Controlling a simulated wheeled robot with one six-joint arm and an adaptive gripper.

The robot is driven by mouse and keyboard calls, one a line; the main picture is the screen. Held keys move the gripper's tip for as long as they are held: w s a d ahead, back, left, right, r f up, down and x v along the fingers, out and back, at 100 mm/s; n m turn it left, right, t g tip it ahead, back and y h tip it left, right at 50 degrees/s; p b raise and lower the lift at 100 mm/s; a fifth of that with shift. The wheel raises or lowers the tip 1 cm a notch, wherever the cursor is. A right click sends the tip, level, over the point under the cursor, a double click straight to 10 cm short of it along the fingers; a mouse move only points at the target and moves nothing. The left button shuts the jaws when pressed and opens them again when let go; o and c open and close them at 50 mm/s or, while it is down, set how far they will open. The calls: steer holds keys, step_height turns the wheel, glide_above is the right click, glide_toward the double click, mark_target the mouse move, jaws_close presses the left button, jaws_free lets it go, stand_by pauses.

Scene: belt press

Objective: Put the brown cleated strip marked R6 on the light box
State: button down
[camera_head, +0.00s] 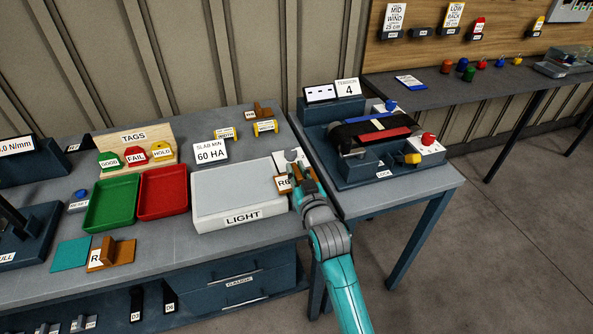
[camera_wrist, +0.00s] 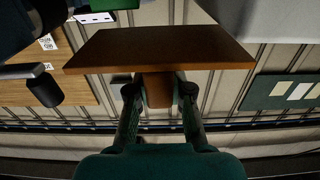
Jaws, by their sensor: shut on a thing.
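My gripper (camera_head: 297,172) is at the right edge of the light box, shut on a brown cleated strip (camera_head: 283,184) whose label begins with R; the rest of the mark is hard to read. In the wrist view the strip (camera_wrist: 160,50) spans the top, its cleat (camera_wrist: 158,90) between my fingertips (camera_wrist: 158,92). The light box (camera_head: 240,190), with a pale top and marked LIGHT, lies just left of the strip. Its top is empty. I cannot tell whether the strip touches the box.
Another brown cleated strip (camera_head: 112,254) lies at the front left beside a teal square (camera_head: 70,253). A green tray (camera_head: 111,204) and a red tray (camera_head: 163,191) stand left of the light box. A SLAB MIN sign (camera_head: 210,151) stands behind it. The belt press (camera_head: 372,140) is to the right.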

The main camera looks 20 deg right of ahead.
steer(key=shift+f, duration=0.25)
steer(key=shift+s+f, duration=0.15)
steer(key=shift+f, duration=0.35)
steer(key=c, duration=1.1)
jaws_free()
steer(key=shift+f, duration=0.2)
steer(key=shift+o, duration=0.2)
steer(key=shift+r, duration=0.5)
steer(key=s, duration=1.1)
steer(key=shift+s+r, duration=0.4)
steer(key=shift+r, duration=0.05)
